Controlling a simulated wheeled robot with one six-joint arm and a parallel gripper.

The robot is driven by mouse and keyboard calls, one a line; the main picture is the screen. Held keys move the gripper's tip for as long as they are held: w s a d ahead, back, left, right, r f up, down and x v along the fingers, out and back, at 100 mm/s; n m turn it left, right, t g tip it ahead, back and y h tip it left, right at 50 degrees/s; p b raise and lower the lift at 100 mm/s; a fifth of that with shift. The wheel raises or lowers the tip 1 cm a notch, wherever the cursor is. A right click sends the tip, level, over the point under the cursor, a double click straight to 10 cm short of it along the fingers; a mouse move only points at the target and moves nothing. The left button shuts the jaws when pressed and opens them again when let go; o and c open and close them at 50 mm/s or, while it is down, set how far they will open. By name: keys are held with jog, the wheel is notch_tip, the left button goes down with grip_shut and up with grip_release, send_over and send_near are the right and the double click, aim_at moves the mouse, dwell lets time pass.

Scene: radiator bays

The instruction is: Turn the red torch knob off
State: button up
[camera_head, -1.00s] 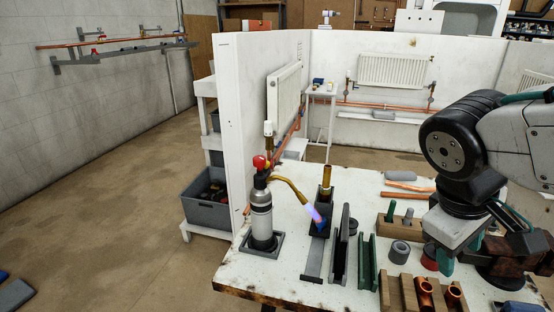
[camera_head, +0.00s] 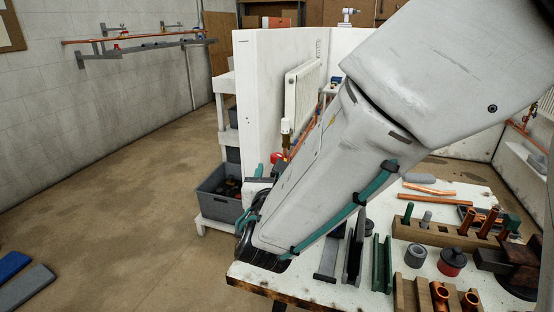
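The red torch knob (camera_head: 277,157) shows only as a small patch of red above the end of my arm, in front of the white partition. The torch's silver body, its brass tube and its flame are hidden behind my arm, so I cannot tell whether it is burning. My gripper (camera_head: 262,180) is at the lower left end of my arm, close to the knob and slightly below it in the picture. It is mostly hidden by my wrist. I cannot see whether its fingers are apart or touch the knob.
The white workbench (camera_head: 330,290) holds dark metal channels (camera_head: 354,255), a green channel (camera_head: 381,265), a wooden block (camera_head: 420,232) with pegs and copper pipes, and a red-and-black tin (camera_head: 452,262). A white partition (camera_head: 262,110) stands behind. A grey crate (camera_head: 215,207) sits left; floor there is open.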

jog(key=w, duration=0.6)
jog(key=shift+w+d, duration=0.15)
jog(key=shift+d, duration=0.2)
jog(key=c, duration=0.9)
